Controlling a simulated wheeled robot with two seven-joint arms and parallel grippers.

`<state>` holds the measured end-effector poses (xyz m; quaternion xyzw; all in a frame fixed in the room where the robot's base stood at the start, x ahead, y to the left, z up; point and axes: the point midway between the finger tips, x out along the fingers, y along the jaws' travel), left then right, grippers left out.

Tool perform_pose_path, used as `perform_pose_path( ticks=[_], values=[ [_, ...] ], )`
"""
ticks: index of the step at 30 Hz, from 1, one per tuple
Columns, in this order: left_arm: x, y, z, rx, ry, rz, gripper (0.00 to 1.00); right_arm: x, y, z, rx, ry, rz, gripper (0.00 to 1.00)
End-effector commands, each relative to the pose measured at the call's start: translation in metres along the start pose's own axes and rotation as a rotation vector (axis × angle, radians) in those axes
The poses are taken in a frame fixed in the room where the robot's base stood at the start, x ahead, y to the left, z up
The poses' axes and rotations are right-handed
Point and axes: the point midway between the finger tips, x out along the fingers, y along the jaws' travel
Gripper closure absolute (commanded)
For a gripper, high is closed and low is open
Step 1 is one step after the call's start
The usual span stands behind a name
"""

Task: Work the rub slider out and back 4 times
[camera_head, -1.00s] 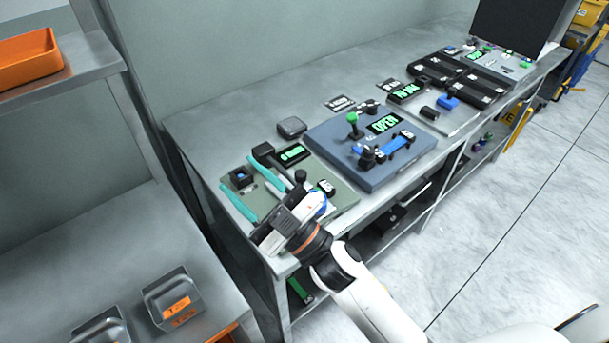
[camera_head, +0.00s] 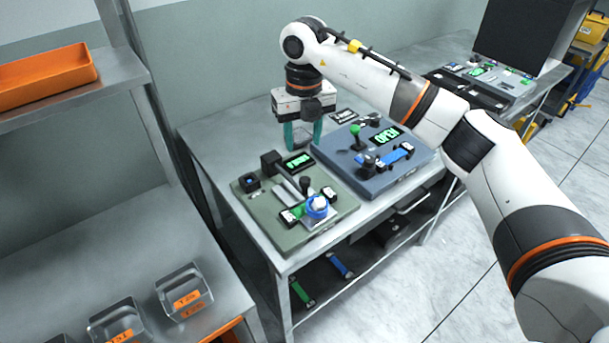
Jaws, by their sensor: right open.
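The green-grey panel (camera_head: 262,216) sits at the near left end of the table. On it I see a pale grey slider track (camera_head: 287,190) with an upright black knob (camera_head: 305,184), which looks like the rub slider. A blue and white round part (camera_head: 317,206) sits on a green strip between dark clamps at the panel's front. My right gripper (camera_head: 302,143) points down behind the panel. Its teal fingers are apart and empty, clear of the slider. My left gripper is not in view.
A lit green display (camera_head: 298,161) and a black box (camera_head: 249,182) stand on the panel. A blue panel (camera_head: 352,163) with an "OPEN" display is to the right. My right arm crosses above the table. Metal trays (camera_head: 184,290) sit on the left bench.

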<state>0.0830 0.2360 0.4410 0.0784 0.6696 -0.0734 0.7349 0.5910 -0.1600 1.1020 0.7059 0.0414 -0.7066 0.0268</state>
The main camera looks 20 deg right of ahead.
Motion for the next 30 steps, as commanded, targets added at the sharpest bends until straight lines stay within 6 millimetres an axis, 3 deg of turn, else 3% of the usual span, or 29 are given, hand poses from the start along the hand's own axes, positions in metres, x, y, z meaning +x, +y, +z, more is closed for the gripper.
perform_pose_path(
  ticks=[5, 21, 30],
  values=[
    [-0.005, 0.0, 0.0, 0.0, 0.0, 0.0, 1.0, 0.007, 0.007, -0.001, 0.016, -0.003, 0.027, 0.54],
    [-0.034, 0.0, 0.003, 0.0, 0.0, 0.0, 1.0, 0.102, 0.007, -0.001, 0.012, -0.001, 0.021, 0.54],
    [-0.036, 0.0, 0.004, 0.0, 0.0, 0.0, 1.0, 0.116, 0.007, -0.001, 0.01, 0.002, 0.021, 0.54]
  ],
)
